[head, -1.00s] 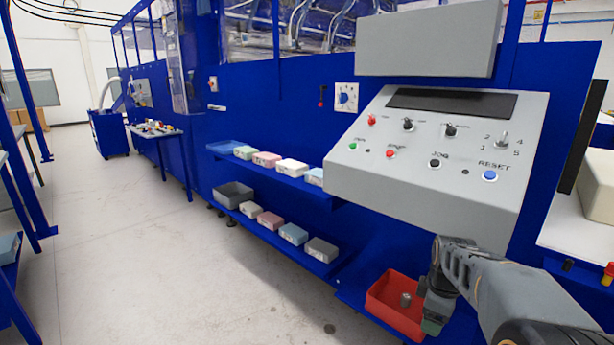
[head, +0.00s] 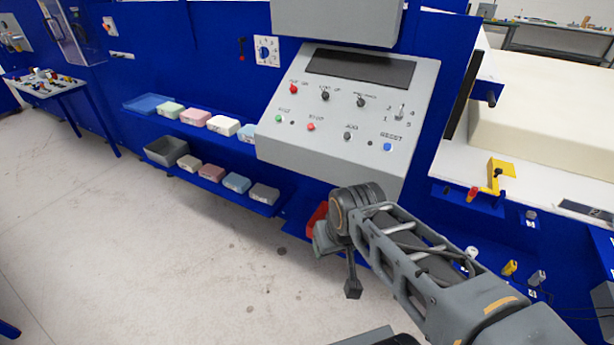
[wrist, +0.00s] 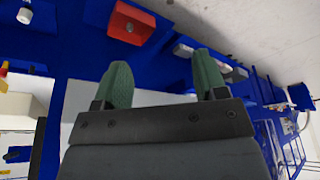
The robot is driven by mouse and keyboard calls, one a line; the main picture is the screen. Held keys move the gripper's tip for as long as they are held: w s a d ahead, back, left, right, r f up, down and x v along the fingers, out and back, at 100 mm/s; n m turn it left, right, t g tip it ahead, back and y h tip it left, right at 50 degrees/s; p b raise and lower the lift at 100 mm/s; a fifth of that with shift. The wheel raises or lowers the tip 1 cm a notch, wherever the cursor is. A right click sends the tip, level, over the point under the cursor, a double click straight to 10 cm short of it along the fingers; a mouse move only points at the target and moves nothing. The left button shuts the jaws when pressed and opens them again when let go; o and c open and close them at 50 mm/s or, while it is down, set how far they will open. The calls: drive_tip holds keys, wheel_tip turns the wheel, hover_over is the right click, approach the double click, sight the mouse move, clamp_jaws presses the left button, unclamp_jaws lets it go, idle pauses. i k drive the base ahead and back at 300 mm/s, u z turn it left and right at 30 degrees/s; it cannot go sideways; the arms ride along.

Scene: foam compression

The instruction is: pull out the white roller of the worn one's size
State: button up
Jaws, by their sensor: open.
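My gripper (wrist: 162,76) is open and empty in the wrist view, its two green fingers apart with blue panel and a pale patch beyond. A small white cylinder-like piece (head: 471,254), possibly a white roller, stands at the lower right in the head view, partly behind my arm. A yellow piece (head: 510,268) and a grey piece (head: 537,278) are beside it. A white piece (wrist: 24,15) also shows at the upper left of the wrist view. Their sizes are too small to compare. The red bin (wrist: 132,23) holds a small grey piece; the bin (head: 316,218) is mostly hidden by my arm in the head view.
The grey control console (head: 345,105) juts out above my arm. Shelves with coloured blocks (head: 223,125) are to the left. A white table with a large cream foam block (head: 545,110) and a yellow bracket (head: 500,170) is at right.

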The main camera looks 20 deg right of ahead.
sight(471, 251)
drive_tip(key=z, duration=0.3)
drive_tip(key=k, duration=1.15)
drive_tip(key=u, duration=0.3)
drive_tip(key=i, duration=0.5)
